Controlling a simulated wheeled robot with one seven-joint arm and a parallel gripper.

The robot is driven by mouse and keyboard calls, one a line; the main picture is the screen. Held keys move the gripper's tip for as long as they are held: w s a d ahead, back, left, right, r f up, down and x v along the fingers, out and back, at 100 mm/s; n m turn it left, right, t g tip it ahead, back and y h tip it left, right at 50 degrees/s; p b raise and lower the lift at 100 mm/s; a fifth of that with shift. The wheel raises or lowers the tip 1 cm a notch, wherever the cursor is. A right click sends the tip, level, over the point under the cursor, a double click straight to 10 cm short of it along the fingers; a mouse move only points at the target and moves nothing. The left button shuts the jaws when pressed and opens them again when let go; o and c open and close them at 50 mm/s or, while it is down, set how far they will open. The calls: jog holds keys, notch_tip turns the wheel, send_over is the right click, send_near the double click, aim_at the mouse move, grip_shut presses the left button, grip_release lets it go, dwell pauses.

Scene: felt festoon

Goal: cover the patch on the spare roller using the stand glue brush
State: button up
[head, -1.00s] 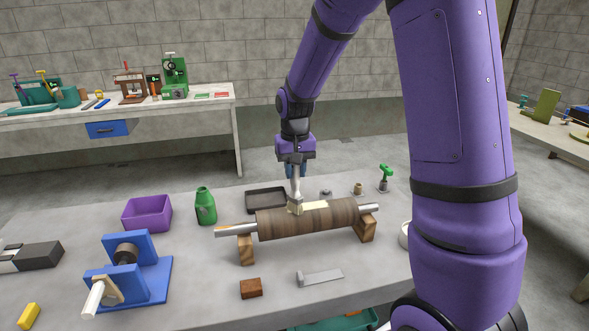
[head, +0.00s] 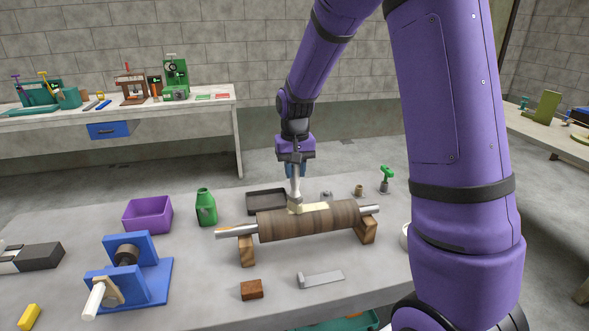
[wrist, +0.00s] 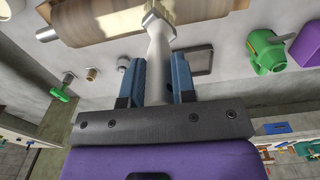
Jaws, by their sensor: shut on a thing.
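The spare roller (head: 325,220) is a brown cylinder with metal shaft ends, lying across two wooden blocks. It also shows in the wrist view (wrist: 85,27). A pale cream patch (head: 318,206) shows along its top. My gripper (head: 295,174) is above the roller and shut on the light grey handle of the glue brush (head: 295,190). In the wrist view the handle (wrist: 158,60) stands between the blue fingers (wrist: 157,85). The brush head (head: 294,207) is at the left part of the patch and seems to touch the roller top.
A black tray (head: 267,195) lies behind the roller, and a green bottle (head: 206,207) and purple bin (head: 147,208) stand left. A blue clamp-like fixture (head: 130,272) is front left. A brown block (head: 252,289) and grey metal piece (head: 320,278) lie in front.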

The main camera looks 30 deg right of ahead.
jog(key=shift+r, duration=3.55)
